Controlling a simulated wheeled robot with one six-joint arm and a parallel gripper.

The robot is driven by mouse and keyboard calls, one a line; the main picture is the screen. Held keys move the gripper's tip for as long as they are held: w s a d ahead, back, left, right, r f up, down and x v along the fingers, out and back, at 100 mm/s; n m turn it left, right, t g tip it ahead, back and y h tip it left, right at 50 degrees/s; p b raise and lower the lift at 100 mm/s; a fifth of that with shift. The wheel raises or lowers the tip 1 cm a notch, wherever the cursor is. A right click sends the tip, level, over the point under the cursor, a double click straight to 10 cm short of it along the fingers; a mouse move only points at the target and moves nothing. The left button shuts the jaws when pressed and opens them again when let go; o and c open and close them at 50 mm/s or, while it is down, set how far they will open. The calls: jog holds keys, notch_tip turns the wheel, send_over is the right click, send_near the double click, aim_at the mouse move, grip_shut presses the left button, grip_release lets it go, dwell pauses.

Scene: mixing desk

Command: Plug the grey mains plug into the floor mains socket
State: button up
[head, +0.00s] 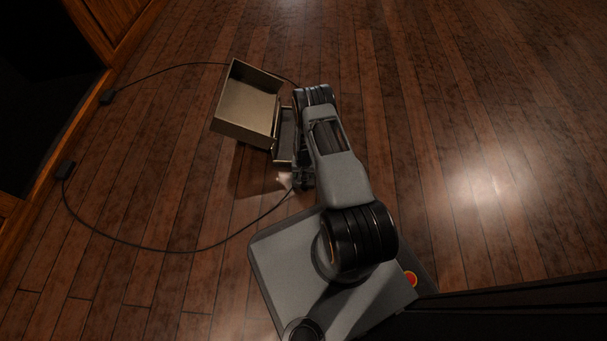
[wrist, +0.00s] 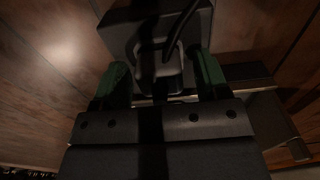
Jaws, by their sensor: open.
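In the wrist view a dark plug-like body (wrist: 158,70) with a black cable (wrist: 178,32) lies between the green-padded fingers of my gripper (wrist: 161,80). The fingers are open, with one on each side of it. It looks dark here, so I cannot be sure of its grey colour. Behind it is a larger dark grey block (wrist: 121,30), perhaps the floor socket. I cannot tell whether the plug is seated in it. In the head view my gripper (head: 303,182) is low over the floor, and my arm hides most of this spot.
An open tan box (head: 246,103) stands left of my arm, with a narrow tan-edged part (head: 285,137) beside it. The floor on the right is clear.

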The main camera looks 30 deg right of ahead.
dwell(0.7)
jog(key=c, duration=1.2)
jog(key=shift+r, duration=0.1)
jog(key=shift+r+p, duration=2.2)
jog(key=shift+r, duration=0.75)
